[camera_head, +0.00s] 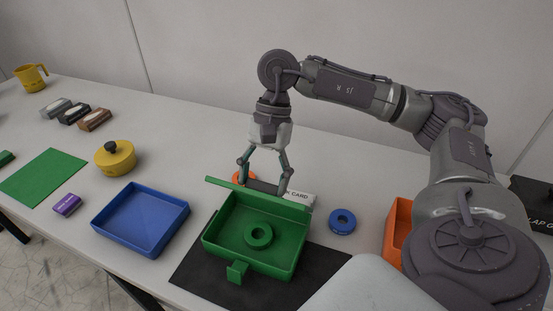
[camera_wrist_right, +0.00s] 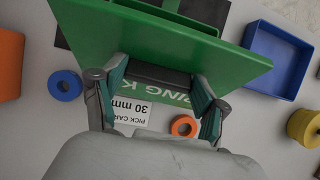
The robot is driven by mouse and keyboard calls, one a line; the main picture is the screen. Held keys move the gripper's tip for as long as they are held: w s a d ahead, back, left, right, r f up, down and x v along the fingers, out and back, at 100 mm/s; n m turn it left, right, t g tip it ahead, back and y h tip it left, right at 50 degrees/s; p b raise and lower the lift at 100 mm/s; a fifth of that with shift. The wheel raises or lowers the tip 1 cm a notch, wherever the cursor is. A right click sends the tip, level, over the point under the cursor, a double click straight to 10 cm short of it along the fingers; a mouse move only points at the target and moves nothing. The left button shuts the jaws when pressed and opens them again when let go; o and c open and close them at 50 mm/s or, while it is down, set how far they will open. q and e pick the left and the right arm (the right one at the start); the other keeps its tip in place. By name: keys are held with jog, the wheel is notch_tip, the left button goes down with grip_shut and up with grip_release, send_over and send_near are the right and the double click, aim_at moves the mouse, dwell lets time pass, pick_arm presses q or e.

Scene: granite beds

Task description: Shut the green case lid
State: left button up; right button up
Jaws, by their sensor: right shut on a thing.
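The green case (camera_head: 214,236) lies open on a black mat, with a green ring (camera_head: 258,235) inside it. Its lid (camera_head: 225,186) stands raised at the back edge, seen nearly edge-on. The exact contact is partly hidden. My left gripper is not in view.
A blue tray (camera_head: 108,242) is left of the case. A blue ring (camera_head: 342,221) and an orange bin (camera_head: 392,232) are at right. An orange ring (camera_wrist_right: 183,126) and a white card (camera_wrist_right: 128,111) lie behind the lid. A yellow pot (camera_head: 115,160) stands farther left.

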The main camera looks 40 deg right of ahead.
aim_at(258, 195)
jog(key=shift+s+a+f+b, duration=0.3)
jog(key=shift+a, duration=0.3)
jog(key=shift+a+f, duration=0.1)
jog(key=shift+s+a+f+h+b, duration=0.3)
jog(key=shift+a+f+h+b, duration=0.1)
jog(key=shift+a+b, duration=0.15)
jog(key=shift+t, duration=0.3)
jog(key=shift+s+a+f+h+b, duration=0.3)
jog(key=shift+a+f+b, duration=0.15)
jog(key=shift+f+b, duration=0.15)
jog(key=shift+s+a+f+h+b, duration=0.2)
jog(key=shift+a+f+h+b, duration=0.1)
jog(key=shift+a+f+b, duration=0.25)
jog(key=shift+d, duration=0.1)
